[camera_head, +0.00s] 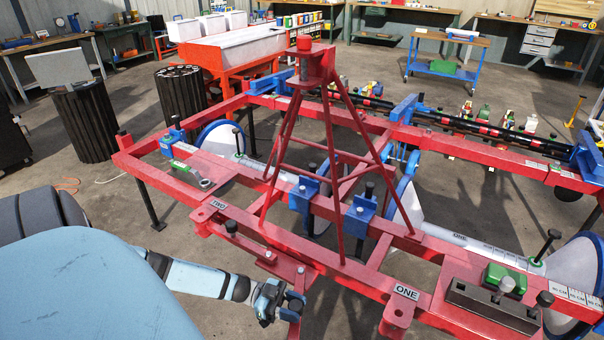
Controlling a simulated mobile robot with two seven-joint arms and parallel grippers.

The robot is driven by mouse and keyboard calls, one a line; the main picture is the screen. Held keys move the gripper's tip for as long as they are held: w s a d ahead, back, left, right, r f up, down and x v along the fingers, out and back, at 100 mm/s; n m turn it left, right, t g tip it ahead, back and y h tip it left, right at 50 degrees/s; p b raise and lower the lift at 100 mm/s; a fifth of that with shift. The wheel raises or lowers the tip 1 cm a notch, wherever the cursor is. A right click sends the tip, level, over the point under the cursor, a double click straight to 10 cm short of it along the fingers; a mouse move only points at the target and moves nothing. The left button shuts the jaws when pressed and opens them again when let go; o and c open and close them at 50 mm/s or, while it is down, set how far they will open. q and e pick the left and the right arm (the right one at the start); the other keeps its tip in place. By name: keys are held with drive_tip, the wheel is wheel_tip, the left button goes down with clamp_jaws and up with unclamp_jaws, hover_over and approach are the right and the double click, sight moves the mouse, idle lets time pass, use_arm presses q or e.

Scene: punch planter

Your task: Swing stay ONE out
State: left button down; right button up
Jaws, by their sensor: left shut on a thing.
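The red planter frame (335,262) fills the middle and right. A plate marked ONE (405,292) sits on a lug at the front right, and a plate marked TWO (218,204) on a lug further left. A short red bar (270,258) runs below the frame's front rail, with a black knob (231,227) near its left end. My left gripper (279,302) is at the lower middle, below this bar and left of the ONE plate. It is shut at a small dark and blue part; its exact outline is hard to tell. My right gripper is not in view.
A red A-shaped tower (328,150) rises from the frame. At the right are a green block (505,278) and a dark bar (493,306) on a red deck. Blue-rimmed discs hang under the frame.

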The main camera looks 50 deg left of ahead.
use_arm(q)
drive_tip(key=shift+s+a, duration=0.1)
drive_tip(key=shift+s, duration=0.1)
idle(0.3)
drive_tip(key=c, duration=0.6)
unclamp_jaws()
drive_tip(key=v, duration=1.4)
drive_tip(key=shift+w, duration=0.2)
